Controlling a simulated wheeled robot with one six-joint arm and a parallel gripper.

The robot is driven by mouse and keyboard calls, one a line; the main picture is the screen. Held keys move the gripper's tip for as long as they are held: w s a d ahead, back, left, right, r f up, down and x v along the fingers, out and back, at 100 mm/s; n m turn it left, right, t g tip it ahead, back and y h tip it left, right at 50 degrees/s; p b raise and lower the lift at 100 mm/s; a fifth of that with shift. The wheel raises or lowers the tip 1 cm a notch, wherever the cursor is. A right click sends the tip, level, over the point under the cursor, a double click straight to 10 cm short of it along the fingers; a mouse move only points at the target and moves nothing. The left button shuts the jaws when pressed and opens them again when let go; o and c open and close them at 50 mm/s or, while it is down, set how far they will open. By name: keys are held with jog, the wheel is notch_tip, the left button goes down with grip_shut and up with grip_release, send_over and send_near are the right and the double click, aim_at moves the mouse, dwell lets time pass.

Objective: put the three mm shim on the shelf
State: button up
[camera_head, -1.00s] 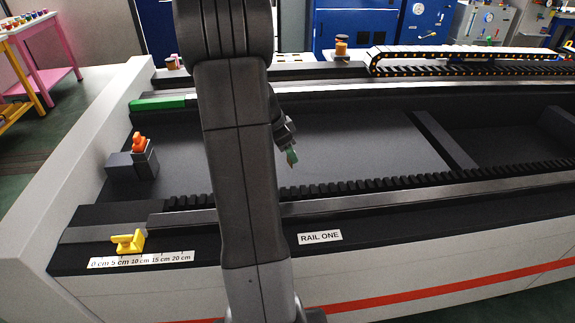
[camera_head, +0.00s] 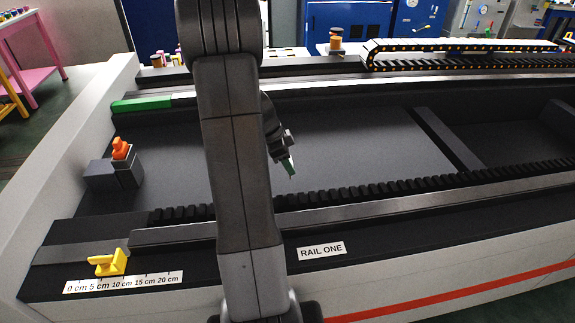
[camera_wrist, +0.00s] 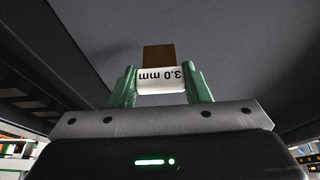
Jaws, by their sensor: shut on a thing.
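My gripper (camera_wrist: 160,88) has green fingers and is shut on the three mm shim (camera_wrist: 158,55). The shim is a brown piece with a white label reading "3.0 mm", upside down in the wrist view. In the head view my gripper (camera_head: 290,167) hangs over the dark bed of the machine, partly behind my arm; the shim is too small to make out there. I cannot identify the shelf in these frames.
The rail labelled RAIL ONE (camera_head: 321,250) runs along the front, with a yellow stop (camera_head: 108,263) beside a centimetre scale (camera_head: 122,283). An orange-topped block (camera_head: 122,165) and a green bar (camera_head: 142,104) are at the left. A cable chain (camera_head: 460,50) runs along the back.

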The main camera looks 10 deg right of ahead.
jog(key=shift+f, duration=0.9)
jog(key=o, duration=1)
